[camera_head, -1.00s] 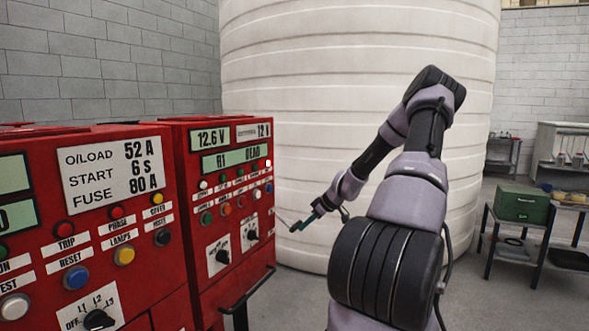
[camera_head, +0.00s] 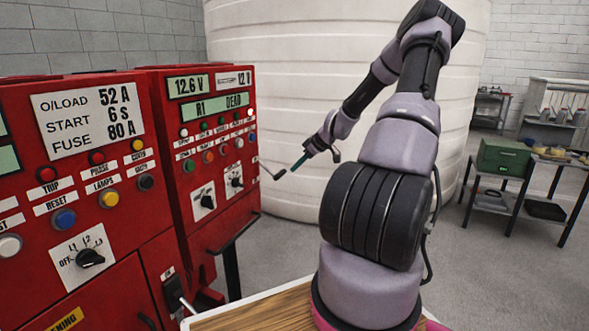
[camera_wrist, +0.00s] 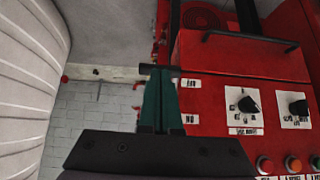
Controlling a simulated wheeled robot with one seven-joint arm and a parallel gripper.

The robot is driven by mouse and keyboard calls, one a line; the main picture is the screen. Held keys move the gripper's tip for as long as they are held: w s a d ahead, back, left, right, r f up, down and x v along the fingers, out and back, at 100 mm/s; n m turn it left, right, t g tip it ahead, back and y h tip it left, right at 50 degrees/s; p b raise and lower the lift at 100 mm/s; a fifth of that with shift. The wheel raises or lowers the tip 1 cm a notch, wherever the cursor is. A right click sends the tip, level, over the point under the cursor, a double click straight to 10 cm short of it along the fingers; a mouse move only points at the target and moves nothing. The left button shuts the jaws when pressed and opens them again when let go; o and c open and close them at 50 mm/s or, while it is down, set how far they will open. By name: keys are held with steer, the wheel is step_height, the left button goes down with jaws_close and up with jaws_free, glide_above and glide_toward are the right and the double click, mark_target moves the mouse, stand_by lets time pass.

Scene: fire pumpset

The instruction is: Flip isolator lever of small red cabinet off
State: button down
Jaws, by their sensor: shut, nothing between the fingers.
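The farther, smaller red cabinet (camera_head: 212,150) stands left of my arm in the head view and fills the right of the wrist view (camera_wrist: 240,63). A thin lever with a dark end (camera_head: 279,174) sticks out from its right side, low and angled toward my gripper. My gripper (camera_head: 297,164), with green fingers, is shut and empty just right of that lever's end. In the wrist view a dark bar (camera_wrist: 160,71), apparently the lever's end, lies across the green fingertips (camera_wrist: 160,82). I cannot tell whether they touch. The lever's pivot is not clearly visible.
A larger red cabinet (camera_head: 60,185) stands nearer on the left, with its own lever (camera_head: 178,292) low on its front. A black rail (camera_head: 235,232) projects from the small cabinet's front. A big white tank (camera_head: 290,90) stands behind my gripper. Shelves with a green box (camera_head: 503,156) stand right.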

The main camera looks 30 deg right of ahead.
steer(key=s+d+r, duration=0.1)
steer(key=s+d, duration=0.4)
steer(key=s, duration=0.1)
steer(key=shift+s+d+r, duration=0.15)
steer(key=shift+s+r, duration=0.2)
stand_by(0.3)
steer(key=s+a+r+m+g+h, duration=0.1)
steer(key=s+a+r+m+h, duration=0.1)
steer(key=s+a+r, duration=0.5)
steer(key=s+a+r+m+g+h, duration=0.1)
steer(key=s+a+r+m+h, duration=0.15)
steer(key=a+r, duration=0.75)
steer(key=s+a+r+m+t, duration=0.1)
steer(key=s+a+r+m, duration=0.2)
steer(key=s+r, duration=0.3)
steer(key=s+a+r+m+t+y, duration=0.1)
steer(key=s+a+r+m, duration=0.3)
steer(key=s, duration=0.7)
step_height(320, 180, up, 2)
steer(key=shift+s+a+r+t, duration=0.1)
steer(key=shift+s+a+t, duration=0.3)
steer(key=shift+a, duration=0.6)
steer(key=shift+y, duration=0.25)
